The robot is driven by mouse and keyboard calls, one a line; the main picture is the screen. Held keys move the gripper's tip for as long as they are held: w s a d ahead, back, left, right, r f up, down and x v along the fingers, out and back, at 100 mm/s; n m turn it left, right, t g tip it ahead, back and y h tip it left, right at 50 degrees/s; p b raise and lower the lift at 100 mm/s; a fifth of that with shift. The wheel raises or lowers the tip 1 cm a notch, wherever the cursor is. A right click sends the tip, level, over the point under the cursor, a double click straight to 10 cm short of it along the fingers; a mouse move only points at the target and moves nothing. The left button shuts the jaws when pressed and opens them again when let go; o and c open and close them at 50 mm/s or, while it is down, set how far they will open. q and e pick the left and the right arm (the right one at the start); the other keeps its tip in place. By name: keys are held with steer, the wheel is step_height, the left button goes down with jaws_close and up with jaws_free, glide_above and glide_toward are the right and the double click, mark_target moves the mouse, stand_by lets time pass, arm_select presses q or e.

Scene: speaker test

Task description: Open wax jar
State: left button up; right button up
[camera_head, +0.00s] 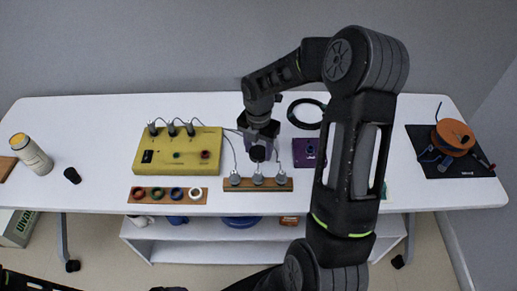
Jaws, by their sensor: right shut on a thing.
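A cream cylindrical jar (31,155), which looks like the wax jar, stands at the far left of the white table. Its top end looks tan, and I cannot tell if a lid is on it. My right gripper (258,150) is far to the right of the jar, over the middle of the table. It is shut on a small dark round thing (258,154), just above and behind a wooden strip (245,188) with grey plugs. What that thing is, I cannot make out. My left gripper is not in view.
A small black object (72,175) lies right of the jar. A yellow box (155,162) with cables and a wooden strip with coloured rings (168,195) lie mid-left. A purple block (304,152), a black ring (306,114) and an orange spool (453,137) are further right.

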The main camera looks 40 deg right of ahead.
mark_target(258, 152)
steer(key=shift+f, duration=0.25)
steer(key=shift+f, duration=0.15)
steer(key=o, duration=1.6)
steer(key=shift+c, duration=0.2)
step_height(258, 152, up, 12)
steer(key=shift+r, duration=0.25)
